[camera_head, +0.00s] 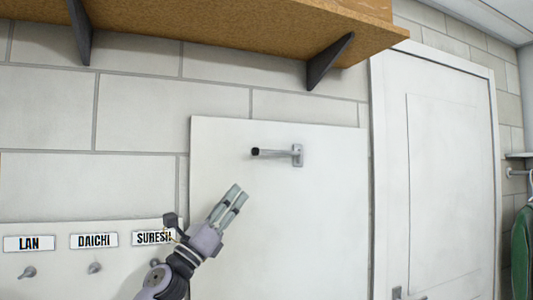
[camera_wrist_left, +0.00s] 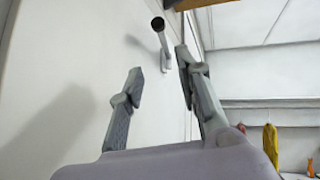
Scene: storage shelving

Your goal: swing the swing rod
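The swing rod (camera_head: 274,153) is a short grey rod with a black end, fixed by a small metal bracket to a white board (camera_head: 330,220) on the wall. In the head view it points to the left. It also shows in the left wrist view (camera_wrist_left: 160,38), beyond the fingertips. My left gripper (camera_head: 238,193) is below and left of the rod, apart from it. In the left wrist view its two fingers (camera_wrist_left: 160,75) are spread with nothing between them. My right gripper is in neither view.
A wooden shelf (camera_head: 220,22) on dark brackets (camera_head: 328,62) hangs above the rod. Name labels (camera_head: 94,240) and small hooks (camera_head: 94,268) are on a panel at lower left. A white door (camera_head: 445,170) stands to the right. The board around the rod is clear.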

